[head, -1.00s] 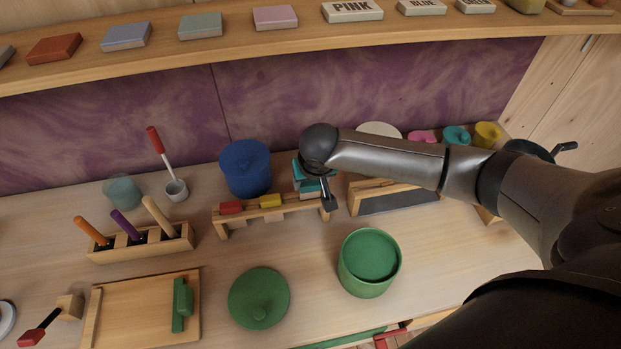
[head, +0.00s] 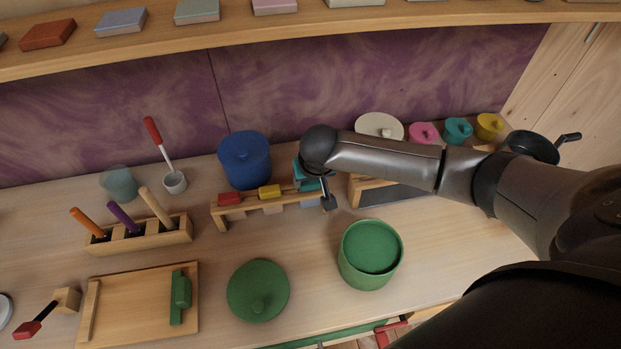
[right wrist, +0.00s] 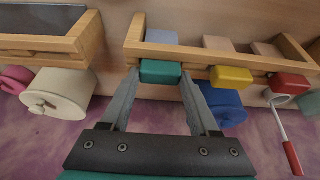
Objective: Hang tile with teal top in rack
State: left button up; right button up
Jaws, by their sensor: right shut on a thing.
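The wooden rack (head: 240,213) stands on the counter and holds a red-topped tile (head: 229,198) and a yellow-topped tile (head: 269,191). The tile with the teal top (head: 308,185) is at the rack's right end, partly hidden by my right gripper (head: 324,190). In the right wrist view the gripper (right wrist: 160,74) is shut on the teal top (right wrist: 161,72), one finger on each side. The teal top is level with the yellow and red tops along the rack's rail, and a pale blue lower part (right wrist: 161,37) shows beyond it. My left gripper is not in view.
A green pot (head: 369,255) and green lid (head: 258,291) lie in front. A shelf (head: 290,27) runs above.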

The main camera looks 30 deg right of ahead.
jog(key=o, duration=1.2)
jog(key=shift+r, duration=0.1)
jog(key=p+v, duration=0.2)
jog(key=v, duration=1.3)
